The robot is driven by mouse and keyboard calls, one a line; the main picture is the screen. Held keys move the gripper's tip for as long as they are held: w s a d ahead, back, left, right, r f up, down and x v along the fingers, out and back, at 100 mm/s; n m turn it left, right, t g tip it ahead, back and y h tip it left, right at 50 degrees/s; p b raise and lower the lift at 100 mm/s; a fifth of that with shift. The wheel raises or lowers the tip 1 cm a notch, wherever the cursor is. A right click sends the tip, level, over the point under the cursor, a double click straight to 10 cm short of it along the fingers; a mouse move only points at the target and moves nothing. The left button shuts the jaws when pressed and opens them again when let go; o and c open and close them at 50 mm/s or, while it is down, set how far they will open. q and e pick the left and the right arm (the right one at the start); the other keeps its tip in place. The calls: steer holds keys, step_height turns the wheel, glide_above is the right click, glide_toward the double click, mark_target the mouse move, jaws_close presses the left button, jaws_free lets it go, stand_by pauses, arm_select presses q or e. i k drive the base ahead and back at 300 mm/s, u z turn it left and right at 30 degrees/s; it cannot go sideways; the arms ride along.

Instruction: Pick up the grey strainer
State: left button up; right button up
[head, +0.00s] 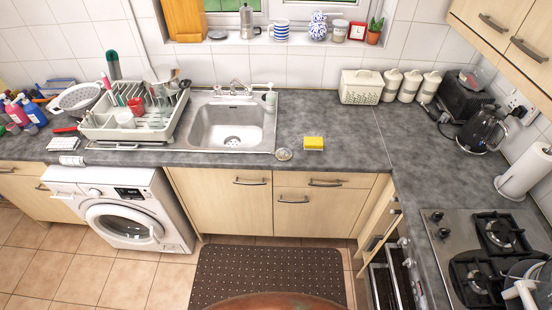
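A small round grey metal disc (283,154), which looks like a sink strainer, lies flat on the counter just right of the sink's front corner. A larger pale grey colander-like bowl with holes (76,97) leans at the left, behind and beside the dish rack. I cannot tell for certain which of the two is the grey strainer. Neither of my grippers is in view, and nothing touches either object.
A yellow sponge (313,143) lies right of the disc. The steel sink (228,126) looks empty, with a tap (234,87) behind it. A full dish rack (135,112) stands left of the sink. The dark grey counter (335,160) is clear right of the sponge.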

mark_target(284, 154)
steer(key=u, duration=0.8)
steer(key=i, duration=1.15)
steer(key=z, duration=0.3)
